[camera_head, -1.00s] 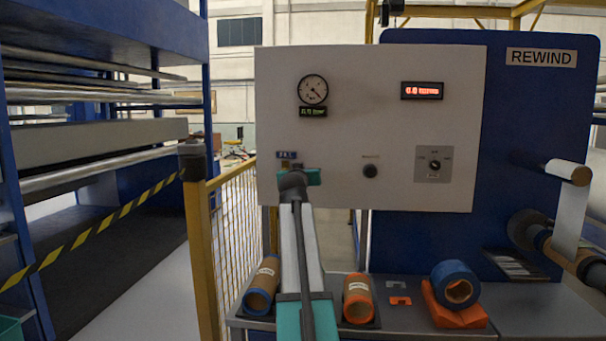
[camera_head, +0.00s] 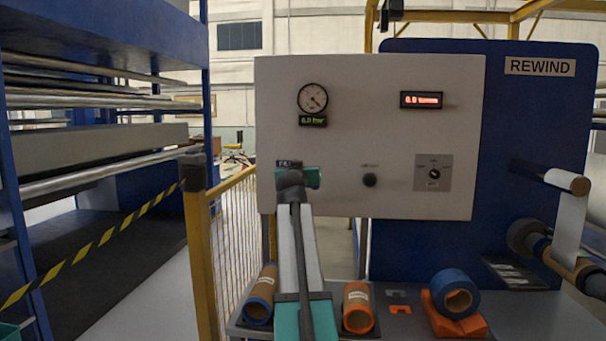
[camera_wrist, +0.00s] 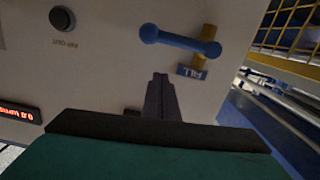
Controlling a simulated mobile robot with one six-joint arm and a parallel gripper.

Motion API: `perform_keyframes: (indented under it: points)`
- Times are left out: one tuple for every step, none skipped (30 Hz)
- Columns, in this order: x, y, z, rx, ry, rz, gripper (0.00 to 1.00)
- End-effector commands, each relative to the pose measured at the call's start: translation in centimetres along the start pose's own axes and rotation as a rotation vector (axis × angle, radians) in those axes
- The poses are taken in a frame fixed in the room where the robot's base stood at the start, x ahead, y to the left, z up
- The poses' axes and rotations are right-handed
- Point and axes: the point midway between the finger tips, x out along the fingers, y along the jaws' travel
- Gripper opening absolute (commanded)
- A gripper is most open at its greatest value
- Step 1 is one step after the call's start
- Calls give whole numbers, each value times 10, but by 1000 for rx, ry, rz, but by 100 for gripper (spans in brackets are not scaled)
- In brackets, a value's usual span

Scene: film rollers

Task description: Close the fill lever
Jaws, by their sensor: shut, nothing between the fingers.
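The fill lever (camera_wrist: 178,41) is a blue bar with rounded ends, set across a brass-coloured valve body (camera_wrist: 206,46) on the white panel. It shows in the wrist view, where the FILL label (camera_wrist: 191,72) appears upside down beside it. My gripper (camera_wrist: 160,80) has its dark fingers together, with nothing between them. The fingertips are near the lever and label, with a visible gap to the blue bar. In the head view, my gripper (camera_head: 296,176) is in front of the panel's lower left, just under the FILL label (camera_head: 288,163), and hides the lever.
The white panel (camera_head: 390,120) carries a round gauge (camera_head: 312,98), a red display (camera_head: 421,100), a black button (camera_head: 369,180) and a selector switch (camera_head: 433,173). A yellow fence (camera_head: 232,215) is at the left.

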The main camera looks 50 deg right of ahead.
Motion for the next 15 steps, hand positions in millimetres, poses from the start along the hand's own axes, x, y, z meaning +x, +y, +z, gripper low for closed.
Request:
perform_keyframes:
  points:
    - [-9,0,1,0,1,0,0]
    - [-12,0,1,0,2,0,0]
    - [-17,0,1,0,1,0,0]
    - [-20,0,1,0,1,0,0]
    - [-24,0,1,-1,1,0,0]
    - [-28,0,2,-1,1,-1,0]
    - [-32,0,2,-1,1,-1,0]
    - [-35,-1,1,-1,1,-1,0]
    - [-40,-1,1,-1,2,-1,0]
    - [-44,-1,1,-1,2,-1,0]
    - [-47,-1,1,-1,2,-1,0]
    - [-52,-1,1,-1,2,-1,0]
    - [-55,-1,1,-1,1,-1,0]
    - [-58,-1,1,-1,1,-1,0]
    - [-62,-1,1,-1,1,-1,0]
